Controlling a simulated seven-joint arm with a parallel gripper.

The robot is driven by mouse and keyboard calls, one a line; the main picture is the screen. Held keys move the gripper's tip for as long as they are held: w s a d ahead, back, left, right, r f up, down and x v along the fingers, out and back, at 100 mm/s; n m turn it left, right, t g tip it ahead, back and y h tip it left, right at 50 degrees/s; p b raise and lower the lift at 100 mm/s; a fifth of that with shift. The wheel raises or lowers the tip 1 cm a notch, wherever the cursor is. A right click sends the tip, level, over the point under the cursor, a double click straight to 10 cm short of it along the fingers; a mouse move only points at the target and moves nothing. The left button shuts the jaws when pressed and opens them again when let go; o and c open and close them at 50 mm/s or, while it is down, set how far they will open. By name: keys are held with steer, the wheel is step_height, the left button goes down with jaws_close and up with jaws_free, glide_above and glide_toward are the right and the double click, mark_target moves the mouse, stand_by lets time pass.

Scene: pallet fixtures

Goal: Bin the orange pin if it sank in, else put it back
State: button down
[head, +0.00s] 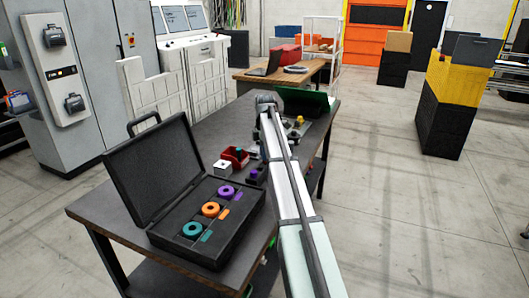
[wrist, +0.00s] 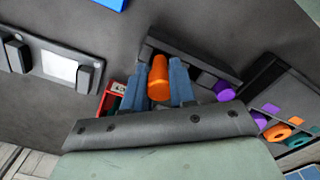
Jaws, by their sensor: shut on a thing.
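An orange pin (wrist: 159,78) stands between the blue fingers of my gripper (wrist: 161,86) in the wrist view, and the gripper is shut on it. A dark fixture block (wrist: 203,61) lies just beyond the pin. I cannot tell whether the pin touches it or sits in it. A purple pin (wrist: 224,91) stands right of the fingers, and it also shows in the head view (head: 255,173). A small red bin (head: 237,154) sits on the table, and it shows left of the fingers in the wrist view (wrist: 103,105).
An open black case (head: 168,240) at the table's near end holds a purple ring (head: 226,192), an orange ring (head: 211,209) and a teal ring (head: 192,230). A white block (head: 222,167) stands by the red bin. A dark green case (head: 303,101) is at the far end.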

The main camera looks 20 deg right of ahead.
steer(key=shift+f, duration=0.6)
stand_by(0.4)
steer(key=shift+c, duration=2.2)
jaws_free()
steer(key=shift+r, duration=0.15)
steer(key=shift+r, duration=4.4)
